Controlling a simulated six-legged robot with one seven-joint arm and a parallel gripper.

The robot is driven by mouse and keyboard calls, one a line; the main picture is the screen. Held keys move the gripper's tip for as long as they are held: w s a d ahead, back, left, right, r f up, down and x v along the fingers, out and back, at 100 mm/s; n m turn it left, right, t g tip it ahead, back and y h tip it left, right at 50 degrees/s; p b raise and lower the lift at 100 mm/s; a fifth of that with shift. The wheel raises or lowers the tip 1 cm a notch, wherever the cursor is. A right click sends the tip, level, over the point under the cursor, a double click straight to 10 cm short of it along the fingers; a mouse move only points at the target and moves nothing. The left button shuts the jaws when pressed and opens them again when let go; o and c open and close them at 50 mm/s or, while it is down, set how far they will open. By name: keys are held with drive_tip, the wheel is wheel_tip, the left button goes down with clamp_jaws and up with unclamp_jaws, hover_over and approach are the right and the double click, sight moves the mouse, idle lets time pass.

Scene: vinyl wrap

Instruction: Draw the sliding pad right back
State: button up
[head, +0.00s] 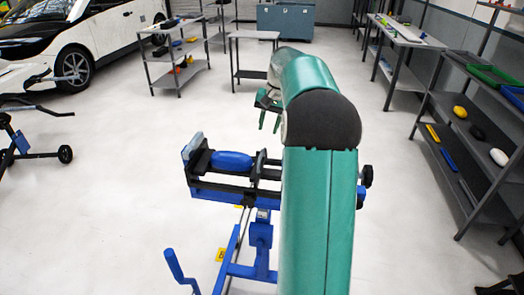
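A blue and black clamp stand (260,235) stands in front of me, with a black rail frame (212,194) across its top. A pale grey-blue plate (191,146) stands at the frame's left end. A dark upright piece (258,166) on the rails, perhaps the sliding pad, stands right of a rounded blue piece (232,160). My green arm hides the frame's right part; a black knob (367,175) shows beyond it. My gripper (269,122) points down above and behind the frame, apart from it. Its two green fingers are spread with nothing between them.
A blue lever (178,268) sticks up at the stand's lower left. A yellow tag (220,254) is near its base. Shelves with loose items (470,140) line the right side. A white car (85,45) is at back left. Floor around the stand is mostly clear.

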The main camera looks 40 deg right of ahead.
sight(261, 155)
drive_tip(key=f, duration=0.3)
drive_tip(key=w+a+f, duration=0.1)
drive_tip(key=f, duration=0.6)
drive_tip(key=shift+w+a+f, duration=0.15)
drive_tip(key=shift+w+f, duration=0.2)
clamp_jaws()
